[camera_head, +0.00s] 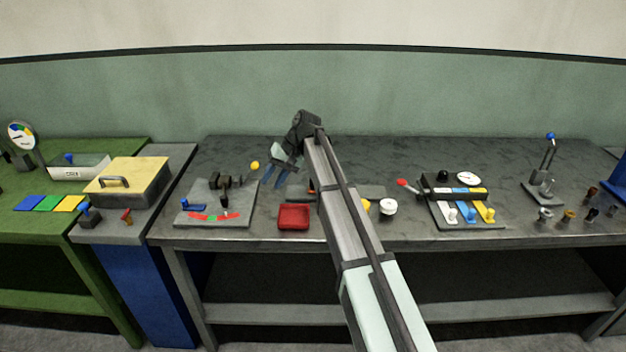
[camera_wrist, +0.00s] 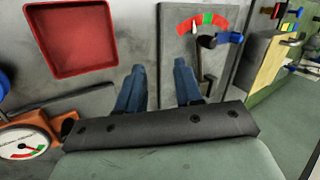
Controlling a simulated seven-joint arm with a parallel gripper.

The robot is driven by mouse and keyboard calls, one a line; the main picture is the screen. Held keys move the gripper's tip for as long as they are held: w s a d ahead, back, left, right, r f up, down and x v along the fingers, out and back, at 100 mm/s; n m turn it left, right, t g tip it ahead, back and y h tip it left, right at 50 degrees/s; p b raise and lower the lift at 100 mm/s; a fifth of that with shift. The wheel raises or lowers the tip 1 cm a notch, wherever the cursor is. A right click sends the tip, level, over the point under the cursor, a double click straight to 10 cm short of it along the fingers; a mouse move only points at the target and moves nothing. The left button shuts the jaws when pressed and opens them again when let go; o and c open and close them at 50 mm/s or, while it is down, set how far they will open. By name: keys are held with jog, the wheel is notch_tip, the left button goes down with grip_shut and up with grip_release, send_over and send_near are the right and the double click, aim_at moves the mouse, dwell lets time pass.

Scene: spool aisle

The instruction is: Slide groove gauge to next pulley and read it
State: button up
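A gauge with an orange-brown body and a white dial (camera_wrist: 22,146) sits at the lower left of the wrist view. The dial has red and green marks, and its needle is too small to read. I cannot make out a pulley for certain. My gripper (camera_head: 273,178) is above the table, left of my forearm. Its two blue fingers (camera_wrist: 158,68) are apart with nothing between them, and the gauge is off to their left in the wrist view.
A red tray (camera_head: 293,217) stands near the front edge. A grey plate (camera_head: 235,219) with a red-green arc and lever lies left of it. A yellow ball (camera_head: 255,165) is behind. A white round piece (camera_head: 388,207) and a switch panel (camera_head: 462,214) are to the right.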

jog(key=w+d+r+m+t+h, duration=0.1)
jog(key=w+d+r+m+h, duration=0.45)
jog(key=w+d, duration=0.6)
jog(key=shift+h, duration=0.35)
jog(key=f, duration=0.8)
jog(key=s+f, duration=0.1)
jog(key=f, duration=0.4)
jog(key=shift+d, duration=0.25)
grip_shut()
